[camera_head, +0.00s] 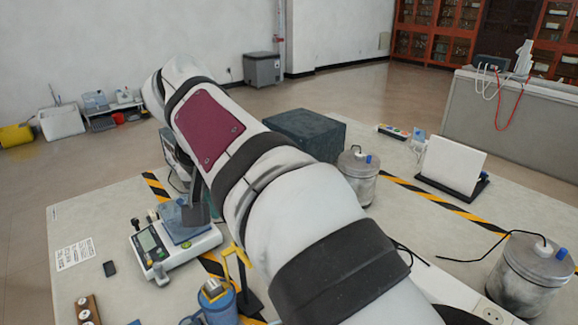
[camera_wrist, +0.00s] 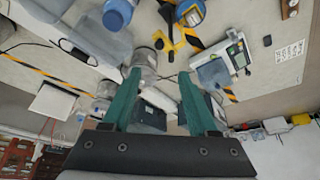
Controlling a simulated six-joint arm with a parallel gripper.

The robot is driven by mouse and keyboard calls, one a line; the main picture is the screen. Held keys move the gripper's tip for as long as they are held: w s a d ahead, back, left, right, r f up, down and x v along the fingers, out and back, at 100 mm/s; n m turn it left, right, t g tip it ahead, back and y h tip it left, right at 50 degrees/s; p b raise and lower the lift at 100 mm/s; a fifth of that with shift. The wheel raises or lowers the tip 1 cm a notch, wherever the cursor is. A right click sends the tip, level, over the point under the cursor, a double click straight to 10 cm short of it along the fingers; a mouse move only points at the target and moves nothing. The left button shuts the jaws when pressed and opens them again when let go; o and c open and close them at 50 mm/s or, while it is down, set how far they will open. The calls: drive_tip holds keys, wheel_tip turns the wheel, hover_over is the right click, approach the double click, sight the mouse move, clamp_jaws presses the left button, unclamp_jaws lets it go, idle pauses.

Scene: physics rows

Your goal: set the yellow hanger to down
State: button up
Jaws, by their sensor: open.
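The yellow hanger (camera_head: 238,254) stands on the bench in the head view, just left of my arm. Its upper part looks like a short yellow bar with prongs, and a dark stand (camera_head: 251,297) is beside it. Part of it is hidden by my arm. In the wrist view, which looks turned over, the yellow hanger (camera_wrist: 169,43) is near the top middle, beyond the fingertips. My gripper (camera_wrist: 159,73) shows two green fingers, apart with nothing between them. They do not touch the hanger.
A digital instrument (camera_head: 168,247) stands left of the hanger, and a blue container (camera_head: 217,305) is close in front. Metal canisters (camera_head: 359,174), a dark box (camera_head: 304,132) and a white panel (camera_head: 452,165) stand right of my arm. Striped tape marks the bench.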

drive_tip(key=x, duration=1.5)
drive_tip(key=shift+f, duration=0.15)
clamp_jaws()
drive_tip(key=shift+s, duration=0.1)
idle(0.4)
